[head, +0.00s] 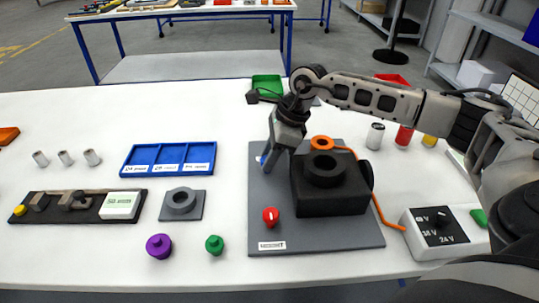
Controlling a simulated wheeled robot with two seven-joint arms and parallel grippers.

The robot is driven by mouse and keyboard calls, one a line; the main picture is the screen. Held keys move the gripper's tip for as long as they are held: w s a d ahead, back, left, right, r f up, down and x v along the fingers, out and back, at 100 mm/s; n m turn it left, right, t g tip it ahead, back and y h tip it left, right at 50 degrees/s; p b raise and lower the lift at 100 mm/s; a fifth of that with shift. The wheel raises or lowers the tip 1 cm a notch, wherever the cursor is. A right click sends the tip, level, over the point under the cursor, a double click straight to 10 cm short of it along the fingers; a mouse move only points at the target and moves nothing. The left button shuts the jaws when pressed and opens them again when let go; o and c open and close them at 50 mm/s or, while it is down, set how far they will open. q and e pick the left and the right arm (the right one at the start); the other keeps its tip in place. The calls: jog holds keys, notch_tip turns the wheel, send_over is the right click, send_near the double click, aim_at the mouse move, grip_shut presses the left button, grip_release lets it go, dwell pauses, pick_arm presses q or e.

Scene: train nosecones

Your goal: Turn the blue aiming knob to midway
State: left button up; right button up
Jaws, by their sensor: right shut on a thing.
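The blue aiming knob (260,158) sits near the back left of a grey baseplate (318,231). Only a small blue part of it shows; my fingers hide the rest. My right gripper (267,164) points down at the knob and is shut on it. The angle of the knob is hidden. A black block (327,200) with a round ring on top stands on the plate, just right of the gripper. A red knob (271,216) with a white mark is at the plate's front left. My left gripper is not in view.
A blue divided tray (168,174), a grey ring holder (182,203), a purple knob (159,246) and a green knob (214,244) lie to the left. An orange cable (383,213) runs to a voltage box (443,235) on the right.

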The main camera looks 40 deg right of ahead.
jog(key=m+t+b, duration=0.1)
jog(key=m, duration=0.1)
jog(key=shift+s+f+m+h, duration=0.1)
jog(key=shift+m+h, duration=0.2)
jog(key=shift+m, duration=0.1)
jog(key=m+h+b, duration=0.1)
jog(key=m, duration=0.2)
jog(key=shift+a+t+b, duration=0.15)
jog(key=shift+t+b, duration=0.2)
jog(key=shift+t, duration=0.05)
jog(key=shift+m+b, duration=0.4)
jog(key=shift+m, duration=0.4)
jog(key=shift+m+h+b, duration=0.35)
jog(key=shift+m+h, duration=0.15)
jog(key=shift+m, duration=0.1)
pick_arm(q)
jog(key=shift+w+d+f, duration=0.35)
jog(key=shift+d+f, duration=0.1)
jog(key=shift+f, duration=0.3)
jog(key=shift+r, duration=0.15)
pick_arm(e)
jog(key=shift+r+m, duration=0.2)
jog(key=shift+m, duration=0.1)
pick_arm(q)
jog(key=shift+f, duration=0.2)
pick_arm(e)
jog(key=o, duration=1)
jog(key=shift+c, duration=0.2)
